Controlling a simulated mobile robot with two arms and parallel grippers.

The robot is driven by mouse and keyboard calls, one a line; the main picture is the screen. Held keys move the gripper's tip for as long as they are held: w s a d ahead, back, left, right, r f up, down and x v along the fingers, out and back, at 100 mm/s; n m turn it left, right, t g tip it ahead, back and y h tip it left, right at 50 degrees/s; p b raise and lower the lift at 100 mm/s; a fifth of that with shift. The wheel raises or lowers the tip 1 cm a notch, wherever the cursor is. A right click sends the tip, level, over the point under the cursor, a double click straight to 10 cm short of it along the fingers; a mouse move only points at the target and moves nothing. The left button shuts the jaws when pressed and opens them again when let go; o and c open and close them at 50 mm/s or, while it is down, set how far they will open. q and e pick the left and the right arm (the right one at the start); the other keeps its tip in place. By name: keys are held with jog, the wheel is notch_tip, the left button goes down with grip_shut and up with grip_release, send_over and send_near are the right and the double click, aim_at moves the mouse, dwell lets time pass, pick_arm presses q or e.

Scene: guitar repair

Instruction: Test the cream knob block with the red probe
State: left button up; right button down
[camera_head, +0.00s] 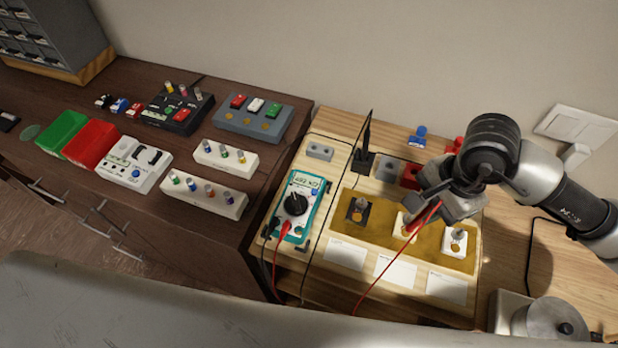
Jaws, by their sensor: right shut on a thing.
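My right gripper (438,205) is shut on the red probe (422,218), whose red lead (376,284) runs down and to the left. The probe points down and left at the middle knob block (403,233), which looks cream and stands on a mustard-coloured mat (381,232). The probe's tip is over this block, but I cannot tell whether it touches. The gripper and probe partly hide the block. A black knob block (354,215) stands to its left and a white one (453,249) to its right. My left gripper is not in view.
A teal multimeter (304,192) lies left of the mat, with a red plug in it. A black probe stands in a holder (361,163) behind. White cards (395,273) lie in front of the mat. A darker bench (140,225) at left holds several pedals and blocks.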

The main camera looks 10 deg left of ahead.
dwell(0.5)
jog(key=shift+r+p, duration=1.05)
jog(key=shift+r, duration=1.95)
